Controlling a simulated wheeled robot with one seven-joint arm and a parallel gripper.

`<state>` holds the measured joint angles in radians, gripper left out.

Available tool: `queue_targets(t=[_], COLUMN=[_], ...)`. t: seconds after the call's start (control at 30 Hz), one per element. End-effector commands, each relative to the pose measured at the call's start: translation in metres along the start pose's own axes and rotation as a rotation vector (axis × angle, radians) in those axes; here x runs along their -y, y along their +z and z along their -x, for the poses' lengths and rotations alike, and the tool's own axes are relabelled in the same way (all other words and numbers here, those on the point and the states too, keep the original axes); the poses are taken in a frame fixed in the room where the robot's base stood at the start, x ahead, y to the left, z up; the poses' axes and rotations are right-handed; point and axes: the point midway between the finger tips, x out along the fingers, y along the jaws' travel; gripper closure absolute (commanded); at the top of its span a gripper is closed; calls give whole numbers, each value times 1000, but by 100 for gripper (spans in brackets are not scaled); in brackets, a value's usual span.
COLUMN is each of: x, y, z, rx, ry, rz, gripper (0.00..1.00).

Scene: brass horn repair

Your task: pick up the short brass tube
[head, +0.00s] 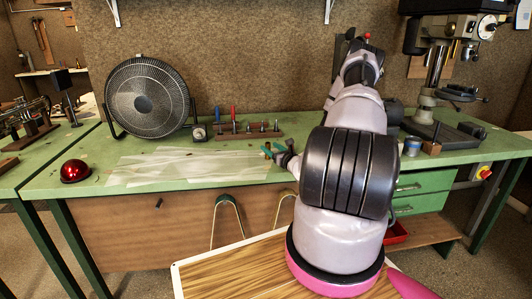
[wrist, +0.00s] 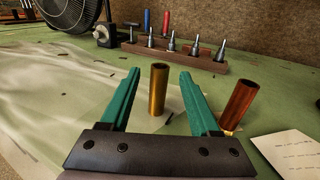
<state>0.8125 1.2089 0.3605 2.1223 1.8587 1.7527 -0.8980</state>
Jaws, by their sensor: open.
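The short brass tube (wrist: 158,90) stands upright on the green bench in the wrist view. My gripper (wrist: 159,74) is open, with one green finger on each side of the tube in the picture and a visible gap to both. How far the tube sits between the fingers is hard to tell. A reddish copper tube (wrist: 240,102) stands just outside the right finger. In the head view my gripper (head: 273,150) is low over the bench, partly covered by my arm. I cannot make out the brass tube there.
A wooden rack of metal tools (wrist: 172,53) stands behind the tubes, with a black fan (head: 147,97) to its left. A white card (wrist: 290,152) lies at right. A translucent sheet (head: 180,168) covers bench left of my gripper. A red dome (head: 75,171) sits further left.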

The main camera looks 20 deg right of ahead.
Motion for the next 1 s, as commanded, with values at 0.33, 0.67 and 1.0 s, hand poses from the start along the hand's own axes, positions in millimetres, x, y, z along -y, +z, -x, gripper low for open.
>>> queue_targets(t=[0.33, 0.67, 1.0], x=[-2, -2, -2], y=[3, 3, 3], z=[-41, -57, -57], rx=[2, 0, 1], ry=[1, 2, 1], rz=[0, -1, 0], gripper=[37, 37, 100])
